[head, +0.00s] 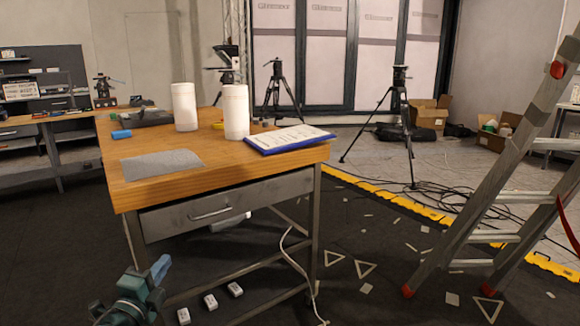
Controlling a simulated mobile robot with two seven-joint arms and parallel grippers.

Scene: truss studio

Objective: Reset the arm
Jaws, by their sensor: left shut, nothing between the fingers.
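My left gripper (158,270) shows at the bottom left of the head view, low in front of the workbench. Its blue fingertips are together and nothing is between them. It is apart from the wooden workbench (240,163), which has a metal drawer (229,205) at the front. My right gripper is not in the head view.
On the bench are two white rolls (185,107), a blue-edged clipboard (290,139), a grey sheet (162,164) and a blue item (121,134). An aluminium ladder (490,180) stands at right. Cables (480,212) and yellow edging (400,200) cross the floor. Small white boxes (210,301) lie below the bench.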

